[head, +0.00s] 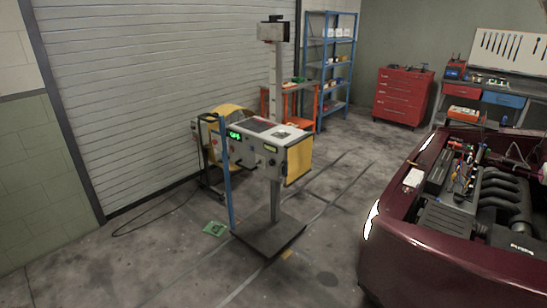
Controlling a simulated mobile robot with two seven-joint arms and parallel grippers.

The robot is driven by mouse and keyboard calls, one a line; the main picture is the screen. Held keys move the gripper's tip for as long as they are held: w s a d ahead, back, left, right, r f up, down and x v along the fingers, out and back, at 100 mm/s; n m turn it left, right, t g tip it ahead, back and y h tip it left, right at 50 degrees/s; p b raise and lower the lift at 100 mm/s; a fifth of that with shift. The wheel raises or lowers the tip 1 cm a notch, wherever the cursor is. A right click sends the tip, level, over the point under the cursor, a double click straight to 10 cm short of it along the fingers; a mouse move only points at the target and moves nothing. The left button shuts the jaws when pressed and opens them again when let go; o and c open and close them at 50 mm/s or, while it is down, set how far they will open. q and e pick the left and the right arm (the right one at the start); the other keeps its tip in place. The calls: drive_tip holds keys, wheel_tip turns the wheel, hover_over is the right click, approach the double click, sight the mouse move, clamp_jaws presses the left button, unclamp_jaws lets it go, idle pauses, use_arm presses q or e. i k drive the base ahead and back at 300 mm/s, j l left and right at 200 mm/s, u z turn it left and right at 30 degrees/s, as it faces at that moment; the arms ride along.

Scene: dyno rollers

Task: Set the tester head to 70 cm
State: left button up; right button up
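The tester stands on the floor in the middle of the head view. Its head (258,155) is a pale box with a yellow right end, mounted partway up a grey upright column (278,85). A small green lit display (235,135) is on the head's front; its characters are too small to read surely. The column rises from a dark flat base plate (268,238). A slim blue upright bar (228,190) stands at the head's left side. I cannot read any height in centimetres. Neither gripper is in view.
A dark red car (435,255) with its engine bay exposed fills the right. Rails (335,190) run along the floor by the base. A yellow-covered machine (232,112) stands behind. Floor (130,270) at front left is mostly clear.

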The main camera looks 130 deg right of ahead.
sight(244, 158)
drive_tip(key=z, duration=4.15)
drive_tip(key=i, duration=1.1)
drive_tip(key=i+j+z, duration=0.1)
drive_tip(key=i, duration=1)
